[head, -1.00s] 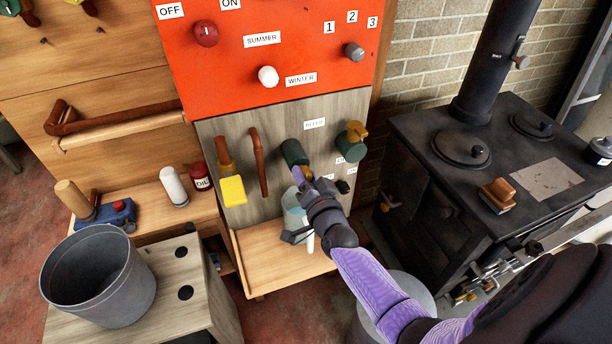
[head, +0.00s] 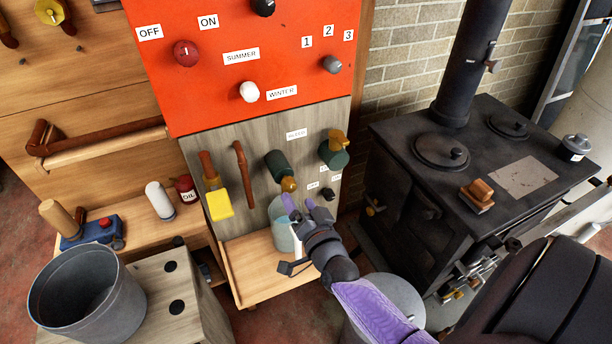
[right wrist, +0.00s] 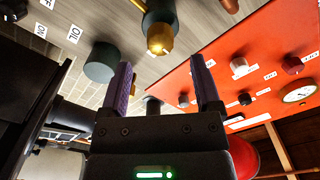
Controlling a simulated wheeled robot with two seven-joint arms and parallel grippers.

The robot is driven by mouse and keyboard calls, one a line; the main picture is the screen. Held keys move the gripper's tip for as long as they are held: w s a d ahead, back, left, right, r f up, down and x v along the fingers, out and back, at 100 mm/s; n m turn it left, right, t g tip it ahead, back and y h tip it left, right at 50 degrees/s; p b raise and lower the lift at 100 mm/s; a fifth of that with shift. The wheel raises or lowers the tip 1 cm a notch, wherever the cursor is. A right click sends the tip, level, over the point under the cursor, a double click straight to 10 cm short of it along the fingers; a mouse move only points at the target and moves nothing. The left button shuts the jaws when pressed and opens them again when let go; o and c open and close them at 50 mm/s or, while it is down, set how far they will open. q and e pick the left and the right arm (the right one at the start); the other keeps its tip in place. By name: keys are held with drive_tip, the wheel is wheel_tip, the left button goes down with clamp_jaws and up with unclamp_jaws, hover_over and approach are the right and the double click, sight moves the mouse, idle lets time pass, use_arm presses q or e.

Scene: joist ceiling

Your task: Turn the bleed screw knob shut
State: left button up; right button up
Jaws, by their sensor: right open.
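A brass knob (head: 288,184) sits on the end of a dark green cylinder (head: 277,164) on the grey wood panel, below and left of the BLEED label (head: 296,134). In the right wrist view the knob (right wrist: 159,38) shows ahead of the fingers, roughly centred between them. My right gripper (head: 297,205) is open and empty, with purple fingers, just below the knob and apart from it. Its two fingers also show in the right wrist view (right wrist: 161,80). A second green fitting with a brass handle (head: 337,138) is to the right. My left gripper is out of view.
A yellow-ended handle (head: 219,205) and a brown bent handle (head: 243,172) are left of the knob. A pale translucent container (head: 284,232) is behind my gripper, above a wooden shelf (head: 250,270). A black stove (head: 440,190) stands right. A grey bucket (head: 88,290) is lower left.

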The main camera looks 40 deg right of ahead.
drive_tip(key=shift+p+v, duration=0.3)
drive_tip(key=shift+v, duration=2.1)
